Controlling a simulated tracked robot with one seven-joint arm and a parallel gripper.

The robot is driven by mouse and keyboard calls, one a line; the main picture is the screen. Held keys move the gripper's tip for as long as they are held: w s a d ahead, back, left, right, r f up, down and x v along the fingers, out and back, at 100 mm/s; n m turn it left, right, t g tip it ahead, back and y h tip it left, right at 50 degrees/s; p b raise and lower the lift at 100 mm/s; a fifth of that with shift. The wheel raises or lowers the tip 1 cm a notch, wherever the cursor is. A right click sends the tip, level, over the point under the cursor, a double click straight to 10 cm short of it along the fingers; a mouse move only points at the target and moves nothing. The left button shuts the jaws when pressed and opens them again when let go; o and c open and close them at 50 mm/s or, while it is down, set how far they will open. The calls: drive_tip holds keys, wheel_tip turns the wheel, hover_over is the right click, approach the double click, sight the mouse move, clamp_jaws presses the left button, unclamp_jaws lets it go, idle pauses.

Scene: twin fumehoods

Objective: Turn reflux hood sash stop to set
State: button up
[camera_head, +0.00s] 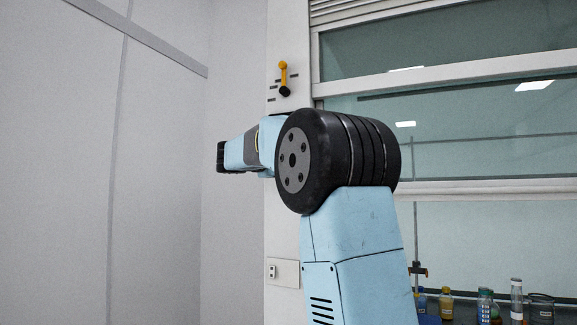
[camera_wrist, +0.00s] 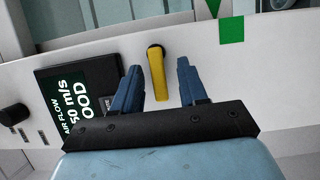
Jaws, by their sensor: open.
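In the wrist view a yellow lever (camera_wrist: 157,75) with a dark round end at its top sits on a pale panel (camera_wrist: 230,75). My gripper (camera_wrist: 157,80) is open, with one blue finger to each side of the lever. Gaps show between the lever and both fingers, and I cannot tell how deep the fingers reach. In the head view a yellow lever (camera_head: 283,73) with a black lower end stands nearly upright on the hood's left post (camera_head: 292,40). I cannot tell whether both views show the same lever. My gripper cannot be made out in the head view.
A dark airflow display (camera_wrist: 78,95) reading "GOOD" is left of the gripper, with a black knob (camera_wrist: 13,118) beyond it. A green square (camera_wrist: 230,29) is at right. The glass sash (camera_head: 450,95) and several bottles (camera_head: 486,303) are at right in the head view.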

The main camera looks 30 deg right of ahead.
drive_tip(key=v, duration=1.3)
drive_tip(key=shift+s+f, duration=0.1)
drive_tip(key=shift+f, duration=0.05)
drive_tip(key=s+d+f+y, duration=0.2)
drive_tip(key=s+f+y, duration=0.7)
drive_tip(key=s+f, duration=0.8)
drive_tip(key=s+a+f+m+y, duration=0.1)
drive_tip(key=s+a+f+y, duration=0.1)
drive_tip(key=s+f, duration=0.3)
drive_tip(key=s+a+f+m+y, duration=0.1)
drive_tip(key=s+a+f+y, duration=0.2)
drive_tip(key=f, duration=0.5)
drive_tip(key=s+a+f+m+t+y, duration=0.1)
drive_tip(key=s+a+f+y, duration=0.2)
drive_tip(key=s+f, duration=0.3)
drive_tip(key=shift+s+a+f, duration=0.4)
drive_tip(key=shift+s+a, duration=0.2)
drive_tip(key=shift+s, duration=0.35)
